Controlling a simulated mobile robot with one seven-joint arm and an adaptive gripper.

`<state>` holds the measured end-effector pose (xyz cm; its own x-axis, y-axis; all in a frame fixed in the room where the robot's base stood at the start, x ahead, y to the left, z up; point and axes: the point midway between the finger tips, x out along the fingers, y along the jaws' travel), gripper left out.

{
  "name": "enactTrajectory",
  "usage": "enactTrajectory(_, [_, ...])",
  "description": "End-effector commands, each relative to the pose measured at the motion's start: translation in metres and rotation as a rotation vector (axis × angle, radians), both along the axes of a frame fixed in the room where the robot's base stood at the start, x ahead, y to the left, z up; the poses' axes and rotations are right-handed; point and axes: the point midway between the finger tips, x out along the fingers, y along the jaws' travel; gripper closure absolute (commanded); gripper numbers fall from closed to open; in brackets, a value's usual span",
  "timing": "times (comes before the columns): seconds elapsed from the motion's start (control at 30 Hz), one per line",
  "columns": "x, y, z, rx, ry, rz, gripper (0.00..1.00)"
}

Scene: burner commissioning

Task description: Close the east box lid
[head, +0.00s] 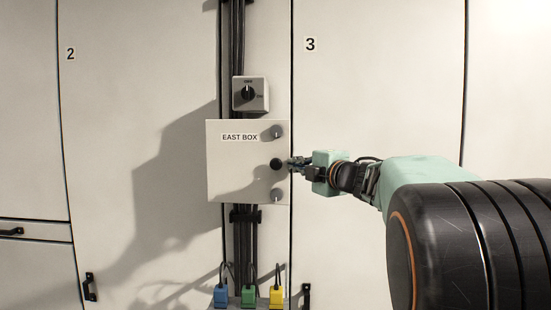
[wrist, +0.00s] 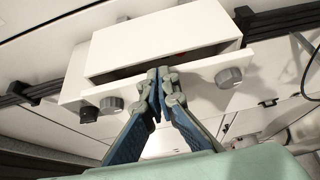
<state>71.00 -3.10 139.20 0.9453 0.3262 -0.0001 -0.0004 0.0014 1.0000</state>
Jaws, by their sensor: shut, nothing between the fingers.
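The east box lid (head: 232,175) is a pale square panel labelled EAST BOX, with a black knob (head: 276,164) between two grey knobs near its right edge. In the wrist view, a dark gap shows between the lid (wrist: 200,84) and the box body (wrist: 165,40), so the lid stands ajar. A grey knob (wrist: 229,77) shows to the right of my fingers. My gripper (head: 292,163) is shut and empty at the lid's right edge, beside the black knob. In the wrist view its fingertips (wrist: 163,76) overlap the lid edge; I cannot tell whether they touch.
A rotary switch box (head: 250,94) sits just above the lid. Black cables (head: 238,40) run vertically behind it. Cabinet doors numbered 2 (head: 140,60) and 3 (head: 380,90) flank the box; the space left of the lid is clear.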

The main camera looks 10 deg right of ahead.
Motion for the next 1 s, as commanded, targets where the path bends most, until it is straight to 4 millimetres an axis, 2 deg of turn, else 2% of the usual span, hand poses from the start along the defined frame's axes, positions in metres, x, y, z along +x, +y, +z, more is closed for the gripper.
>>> enactTrajectory(0.23, [0.0091, -0.0055, 0.0001, 0.001, 0.001, 0.043, 1.0])
enactTrajectory(1.0, [0.0106, -0.0023, -0.0008, 0.002, 0.001, 0.055, 1.0])
